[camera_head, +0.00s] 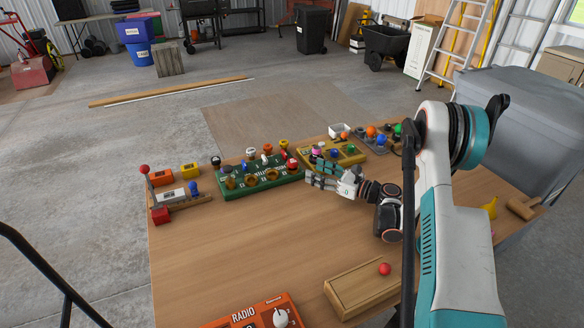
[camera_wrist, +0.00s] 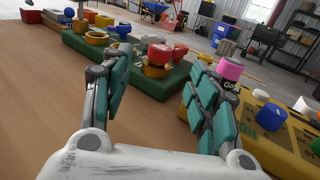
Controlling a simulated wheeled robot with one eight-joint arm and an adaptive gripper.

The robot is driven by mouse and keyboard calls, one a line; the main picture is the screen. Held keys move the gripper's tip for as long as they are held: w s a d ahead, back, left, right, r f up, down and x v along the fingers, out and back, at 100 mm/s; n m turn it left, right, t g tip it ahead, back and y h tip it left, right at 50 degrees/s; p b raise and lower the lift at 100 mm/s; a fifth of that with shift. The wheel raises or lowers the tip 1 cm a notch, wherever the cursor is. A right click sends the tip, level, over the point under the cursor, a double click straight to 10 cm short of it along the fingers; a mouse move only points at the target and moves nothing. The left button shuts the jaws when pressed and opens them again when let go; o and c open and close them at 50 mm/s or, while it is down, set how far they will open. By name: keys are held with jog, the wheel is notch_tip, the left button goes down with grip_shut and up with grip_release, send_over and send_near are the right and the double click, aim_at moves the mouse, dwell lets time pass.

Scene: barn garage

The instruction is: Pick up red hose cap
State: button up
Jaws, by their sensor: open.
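A red cap (camera_head: 291,164), which looks like the hose cap, sits at the right end of the green board (camera_head: 232,189). In the wrist view the red cap (camera_wrist: 160,53) stands above a brass-coloured ring on the green board (camera_wrist: 152,86). My gripper (camera_head: 314,171) is just right of the board's right end, low over the table and pointing left. In the wrist view my gripper (camera_wrist: 158,65) is open. The cap shows between its two fingers, beyond the tips and apart from them. Nothing is held.
A yellow board (camera_head: 343,158) with several coloured caps stands close behind my gripper, and its pink knob (camera_wrist: 230,68) rises beside the right finger. A wooden box with a red ball (camera_head: 384,269) and an orange radio (camera_head: 262,312) are at the front. The table's middle is clear.

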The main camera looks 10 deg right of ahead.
aim_at(297, 163)
jog(key=b+x, duration=0.1)
jog(key=x, duration=0.4)
jog(key=shift+w+a, duration=0.15)
jog(key=shift+w, duration=0.05)
jog(key=b+x, duration=0.2)
jog(key=x, duration=0.3)
jog(key=shift+b, duration=0.3)
jog(key=shift+r, duration=0.15)
jog(key=c, duration=1.1)
